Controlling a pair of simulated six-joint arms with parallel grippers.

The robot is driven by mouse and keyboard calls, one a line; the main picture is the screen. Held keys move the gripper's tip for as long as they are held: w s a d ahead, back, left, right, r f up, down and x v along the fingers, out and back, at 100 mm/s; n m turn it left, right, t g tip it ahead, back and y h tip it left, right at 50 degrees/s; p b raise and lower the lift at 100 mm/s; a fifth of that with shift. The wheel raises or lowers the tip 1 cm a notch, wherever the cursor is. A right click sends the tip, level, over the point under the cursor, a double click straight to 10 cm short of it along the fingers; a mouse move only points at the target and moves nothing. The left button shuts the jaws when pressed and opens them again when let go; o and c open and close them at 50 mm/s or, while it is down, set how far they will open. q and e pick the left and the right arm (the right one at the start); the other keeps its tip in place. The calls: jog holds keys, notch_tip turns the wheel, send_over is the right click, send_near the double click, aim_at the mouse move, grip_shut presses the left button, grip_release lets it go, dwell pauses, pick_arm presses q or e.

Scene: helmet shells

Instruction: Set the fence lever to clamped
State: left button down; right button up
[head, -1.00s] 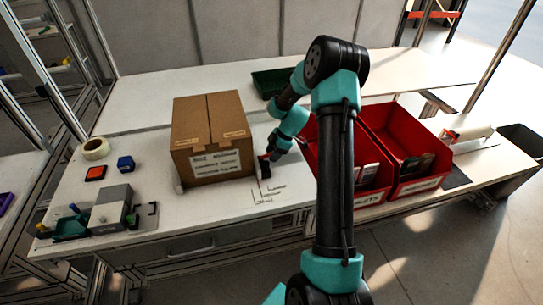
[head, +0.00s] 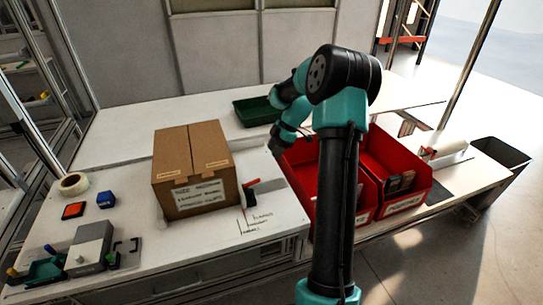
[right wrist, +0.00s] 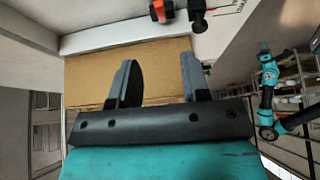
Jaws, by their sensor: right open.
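The fence lever (head: 252,184) is a small red handle on a dark and white mount, just right of the cardboard box in the head view. Printed marks lie on the table in front of it, too small to read surely. In the right wrist view a red part (right wrist: 159,10) shows at the top edge, beside a black knob. My right gripper (right wrist: 160,78) is open, with nothing between its two dark fingers. In the head view its arm reaches behind and right of the lever, apart from it; the fingertips are hard to make out. My left gripper is not seen.
The cardboard box (head: 195,170) stands left of the lever. Red bins (head: 402,165) stand to the right and a green tray (head: 252,112) behind. A grey block fixture (head: 91,248), blue block (head: 105,199) and tape roll (head: 74,184) are at left.

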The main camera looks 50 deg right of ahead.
jog(key=shift+a, duration=0.1)
dwell(0.3)
notch_tip(320, 180, up, 4)
jog(key=g+h, duration=0.3)
jog(key=h, duration=0.2)
send_over(258, 179)
jog(key=shift+s+f, duration=0.1)
jog(key=shift+f, duration=0.1)
jog(key=shift+f, duration=0.15)
notch_tip(258, 179, down, 17)
jog(key=shift+f, duration=0.1)
dwell(0.3)
jog(key=shift+c, duration=0.2)
grip_shut()
